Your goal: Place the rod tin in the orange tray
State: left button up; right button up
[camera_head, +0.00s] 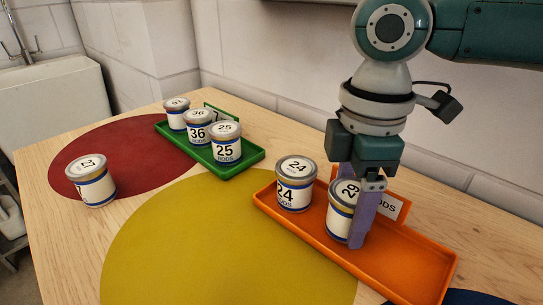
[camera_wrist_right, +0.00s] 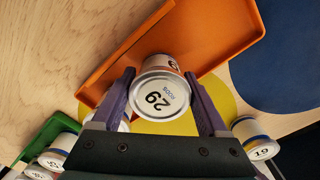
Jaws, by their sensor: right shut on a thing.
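My right gripper (camera_head: 352,208) is shut on a white tin with blue bands numbered 29 (camera_head: 341,209). It holds the tin upright over the orange tray (camera_head: 420,268); I cannot tell whether the tin touches the tray floor. In the right wrist view the grey lid of tin 29 (camera_wrist_right: 158,97) sits between the two purple fingers, with the orange tray (camera_wrist_right: 213,28) beyond it. A similar tin numbered 24 (camera_head: 294,184) stands in the left end of the orange tray. The tray's sign (camera_head: 389,206) is partly hidden by the gripper. My left gripper is out of view.
A green tray (camera_head: 245,161) at the back left holds several tins, including 36 (camera_head: 197,129) and 25 (camera_head: 226,149). Tin 27 (camera_head: 93,184) stands at the left by the red disc (camera_head: 125,150). Another tin (camera_wrist_right: 258,140) shows in the wrist view. The orange tray's right end is empty.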

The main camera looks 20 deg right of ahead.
aim_at(354, 191)
jog(key=shift+f, duration=0.35)
jog(key=shift+f, duration=0.15)
jog(key=o, duration=1.4)
jog(key=shift+o, duration=0.2)
notch_tip(354, 191, up, 12)
jog(key=shift+r+p, duration=0.2)
jog(key=shift+p, duration=0.95)
